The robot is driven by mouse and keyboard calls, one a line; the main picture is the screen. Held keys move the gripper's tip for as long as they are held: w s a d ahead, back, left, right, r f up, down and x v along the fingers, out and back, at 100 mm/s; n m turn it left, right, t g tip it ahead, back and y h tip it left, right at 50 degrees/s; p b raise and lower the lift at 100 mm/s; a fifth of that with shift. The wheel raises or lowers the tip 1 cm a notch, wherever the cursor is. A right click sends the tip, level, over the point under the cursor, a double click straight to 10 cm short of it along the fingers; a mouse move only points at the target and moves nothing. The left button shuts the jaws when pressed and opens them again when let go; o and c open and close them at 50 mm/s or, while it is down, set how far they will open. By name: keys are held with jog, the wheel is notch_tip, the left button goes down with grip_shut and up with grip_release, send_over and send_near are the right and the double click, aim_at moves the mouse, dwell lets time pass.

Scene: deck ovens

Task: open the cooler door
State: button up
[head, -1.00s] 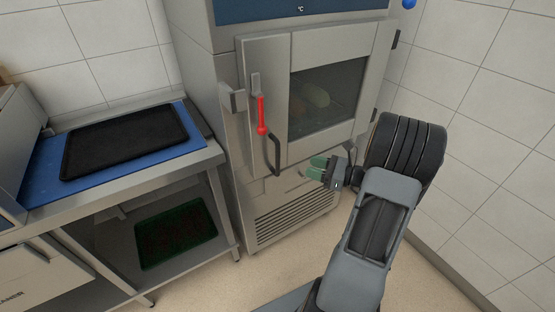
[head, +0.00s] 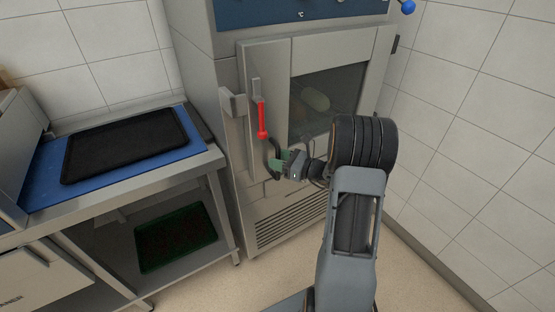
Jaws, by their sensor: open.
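The cooler (head: 297,213) is a tall steel cabinet in the middle of the head view. Its door (head: 310,54) has a dark window (head: 322,100) with a pale item behind it, and looks shut. My gripper (head: 277,163) has green fingertips and is open. Its fingertips are at the lower part of the handle. I cannot tell whether the handle lies between the fingers or whether they touch it.
A steel table (head: 214,158) stands at the left, with a blue mat (head: 47,182) and a black tray (head: 122,146) on top. A green-rimmed dark tray (head: 176,236) lies on its lower shelf. A tiled wall (head: 480,130) closes the right side.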

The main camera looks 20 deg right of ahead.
jog(key=shift+w+a, duration=0.1)
grip_shut()
dwell(0.4)
